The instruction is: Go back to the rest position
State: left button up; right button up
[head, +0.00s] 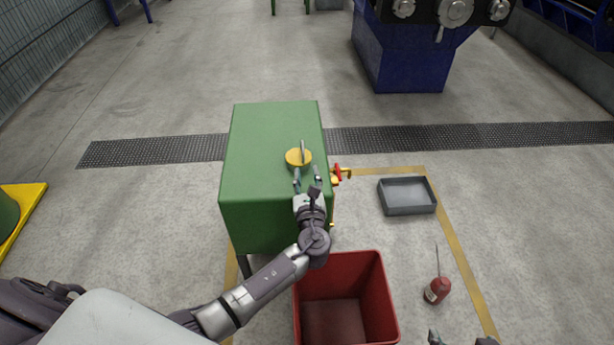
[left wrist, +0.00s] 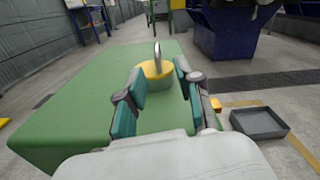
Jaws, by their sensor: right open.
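My left gripper (head: 307,178) is open over the top of the green box (head: 262,140). Its fingertips are just short of the yellow round cap (head: 293,157) with an upright grey handle. In the left wrist view, the two teal-padded fingers (left wrist: 155,95) stand apart with nothing held between them. The yellow cap (left wrist: 150,70) shows beyond and between them; I cannot tell whether a finger touches it. My right gripper (head: 461,339) shows only its fingertips at the bottom edge of the head view, spread apart with nothing seen between them.
A red bin (head: 377,290) stands in front of the green box, below my left arm. A red oil can (head: 438,290) with a thin spout and a grey tray (head: 408,208) are on the floor to the right. A red-handled valve (head: 338,173) juts from the box's right side.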

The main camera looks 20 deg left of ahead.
dwell(0.4)
